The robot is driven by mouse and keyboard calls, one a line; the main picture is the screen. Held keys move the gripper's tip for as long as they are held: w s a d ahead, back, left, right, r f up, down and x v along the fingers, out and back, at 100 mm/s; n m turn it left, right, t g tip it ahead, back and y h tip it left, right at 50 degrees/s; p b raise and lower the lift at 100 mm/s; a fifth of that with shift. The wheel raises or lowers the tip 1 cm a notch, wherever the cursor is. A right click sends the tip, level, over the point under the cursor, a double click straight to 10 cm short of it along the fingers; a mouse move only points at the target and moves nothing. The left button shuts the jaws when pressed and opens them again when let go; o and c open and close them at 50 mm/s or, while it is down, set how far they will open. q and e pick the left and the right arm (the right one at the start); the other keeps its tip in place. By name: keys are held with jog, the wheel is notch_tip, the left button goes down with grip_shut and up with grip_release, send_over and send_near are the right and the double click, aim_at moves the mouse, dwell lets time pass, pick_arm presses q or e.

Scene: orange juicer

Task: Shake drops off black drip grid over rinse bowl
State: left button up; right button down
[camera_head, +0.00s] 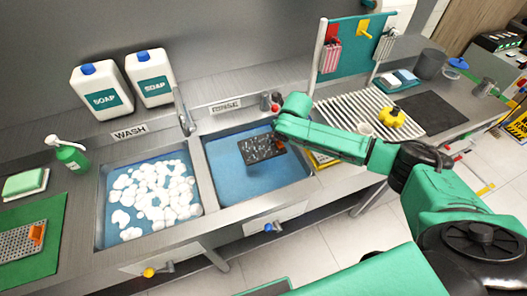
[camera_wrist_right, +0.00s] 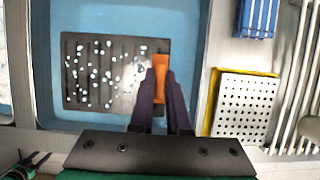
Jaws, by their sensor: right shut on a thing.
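The black drip grid (camera_head: 262,149) is held over the rinse bowl (camera_head: 230,185), the blue-floored basin on the right in the head view. In the right wrist view the grid (camera_wrist_right: 95,85) carries many pale drops and has an orange grip (camera_wrist_right: 161,65) on its right edge. My right gripper (camera_wrist_right: 160,85) is shut on that orange grip. In the head view my right gripper (camera_head: 278,132) is mostly hidden by its arm. The grid's height above the basin floor is hard to tell. My left gripper is not in view.
The wash basin (camera_head: 150,200) with white foam lies left of the rinse bowl. Two soap jugs (camera_head: 103,92) and a tap (camera_head: 184,118) stand behind. Right of the bowl are a white perforated plate (camera_wrist_right: 243,105) and a ribbed draining area (camera_head: 345,110) with a yellow object (camera_head: 392,117).

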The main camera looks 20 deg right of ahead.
aim_at(278, 142)
notch_tip(278, 142, down, 4)
jog(key=shift+b, duration=0.9)
notch_tip(278, 142, up, 4)
jog(key=p, duration=0.3)
jog(key=shift+w+f, duration=0.1)
jog(key=shift+f, duration=0.15)
jog(key=shift+r+b, duration=0.3)
jog(key=shift+b, duration=0.1)
notch_tip(278, 142, down, 4)
jog(key=shift+r+b, duration=0.2)
jog(key=shift+b, duration=0.8)
jog(key=shift+f, duration=0.15)
